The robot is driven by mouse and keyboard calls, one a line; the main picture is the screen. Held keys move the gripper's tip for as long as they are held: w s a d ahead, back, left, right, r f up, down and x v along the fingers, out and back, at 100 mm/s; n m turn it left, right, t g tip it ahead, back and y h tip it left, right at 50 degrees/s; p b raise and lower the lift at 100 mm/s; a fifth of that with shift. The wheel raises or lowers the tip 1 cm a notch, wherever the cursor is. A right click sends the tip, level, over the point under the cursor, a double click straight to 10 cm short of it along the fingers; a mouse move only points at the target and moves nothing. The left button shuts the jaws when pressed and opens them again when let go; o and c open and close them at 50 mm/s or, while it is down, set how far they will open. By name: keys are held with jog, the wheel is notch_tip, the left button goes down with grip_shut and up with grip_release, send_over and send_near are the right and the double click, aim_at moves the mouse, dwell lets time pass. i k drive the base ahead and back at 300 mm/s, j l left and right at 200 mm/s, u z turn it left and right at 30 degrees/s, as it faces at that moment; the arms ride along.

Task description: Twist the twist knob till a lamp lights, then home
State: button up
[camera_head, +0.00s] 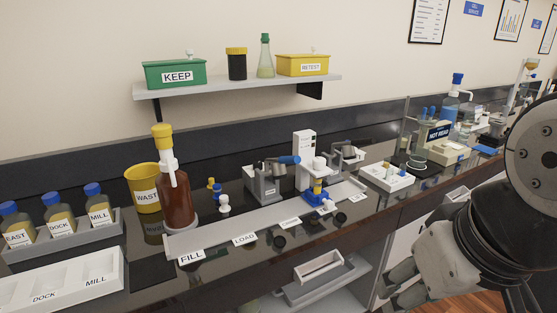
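My gripper (392,290) is at the lower right, in front of the bench and below its top. Its two grey fingers are spread with a gap between them and nothing in it. A white upright unit (305,150) with small dark marks stands at the back of a long pale strip on the bench. In front of it is a white and blue fixture (318,190) with a yellow band. I cannot tell which part is the twist knob, and no lit lamp can be made out. My gripper is well apart from all of these.
A brown pump bottle (175,195) and a yellow WASTE bin (145,187) stand to the left. A grey device (265,185) sits left of the fixture. A white box (387,178) with buttons and a NOT READ device (440,145) are to the right. The shelf (235,88) hangs above.

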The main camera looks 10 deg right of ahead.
aim_at(319, 162)
jog(key=i+j+z, duration=0.35)
jog(key=i+j, duration=0.45)
jog(key=i, duration=0.15)
